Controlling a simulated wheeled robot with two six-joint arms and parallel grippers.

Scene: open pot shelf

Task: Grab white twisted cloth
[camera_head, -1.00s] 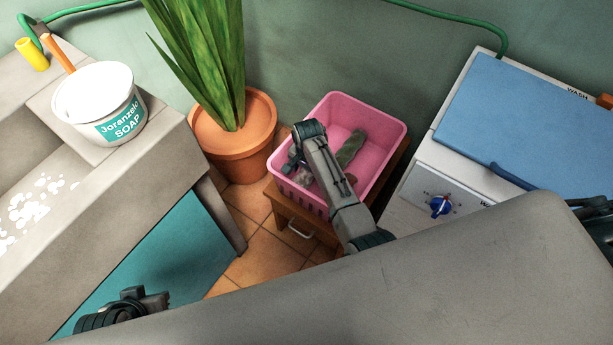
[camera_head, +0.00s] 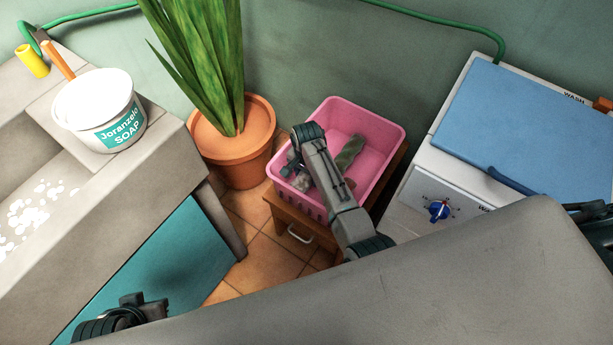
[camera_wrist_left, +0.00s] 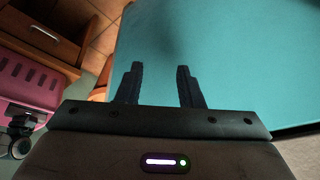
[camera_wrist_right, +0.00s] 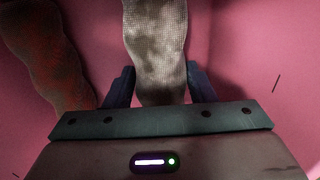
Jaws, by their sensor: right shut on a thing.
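A pale, whitish twisted cloth (camera_wrist_right: 156,40) runs up from between the fingers of my right gripper (camera_wrist_right: 158,82) in the right wrist view. The right gripper is shut on it, inside the pink basket (camera_head: 382,124). In the head view the right gripper (camera_head: 291,164) is at the left side of the basket, and my arm hides part of its contents. A darker twisted cloth (camera_wrist_right: 47,55) lies to the left in the right wrist view. My left gripper (camera_wrist_left: 160,85) is open and empty, in front of a teal panel.
The basket stands on a small wooden stand (camera_head: 287,221) between a potted plant (camera_head: 234,158) and a washer with a blue lid (camera_head: 535,125). A sink counter (camera_head: 160,150) with a soap bucket (camera_head: 98,108) is at the left. A greenish cloth (camera_head: 349,153) lies in the basket.

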